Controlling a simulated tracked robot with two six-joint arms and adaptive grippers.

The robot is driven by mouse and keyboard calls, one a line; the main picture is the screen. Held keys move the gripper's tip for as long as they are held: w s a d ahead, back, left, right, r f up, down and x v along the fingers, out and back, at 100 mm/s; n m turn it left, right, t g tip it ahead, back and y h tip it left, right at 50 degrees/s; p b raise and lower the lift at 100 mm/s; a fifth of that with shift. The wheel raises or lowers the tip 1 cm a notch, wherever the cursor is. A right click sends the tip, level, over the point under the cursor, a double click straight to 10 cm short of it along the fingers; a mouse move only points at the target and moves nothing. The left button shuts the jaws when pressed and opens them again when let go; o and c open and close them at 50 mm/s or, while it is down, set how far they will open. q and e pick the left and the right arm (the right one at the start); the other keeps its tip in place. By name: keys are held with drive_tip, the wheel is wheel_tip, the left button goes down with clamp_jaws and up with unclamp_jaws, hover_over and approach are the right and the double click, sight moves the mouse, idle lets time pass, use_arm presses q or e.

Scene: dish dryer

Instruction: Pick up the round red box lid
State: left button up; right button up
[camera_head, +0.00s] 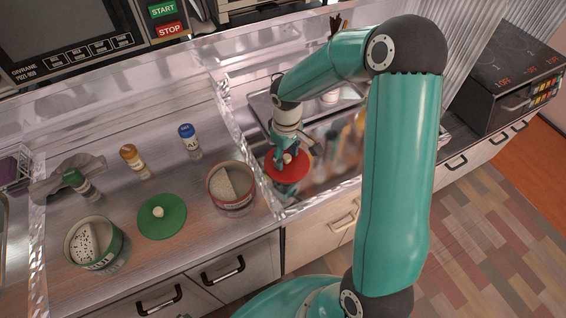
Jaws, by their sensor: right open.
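The round red box lid (290,172) lies in the recessed metal section of the counter, right of the divider. My right gripper (286,160) is directly above the lid, pointing down, with its fingers open near the lid's pale knob. The fingers and knob overlap in the view, so I cannot tell whether they touch. An open round box with a red rim (231,187) stands just left of the divider and holds pale grainy contents. My left gripper is not in view.
A green lid (162,216), a green-rimmed box (96,245) and small bottles with blue (190,141), orange (133,158) and green (80,184) caps stand on the left counter. A raised metal divider (246,150) separates the sections. A tray (262,103) lies behind my right gripper.

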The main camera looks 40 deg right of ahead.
drive_tip(key=c, duration=0.9)
drive_tip(key=shift+c, duration=0.2)
drive_tip(key=shift+r, duration=0.15)
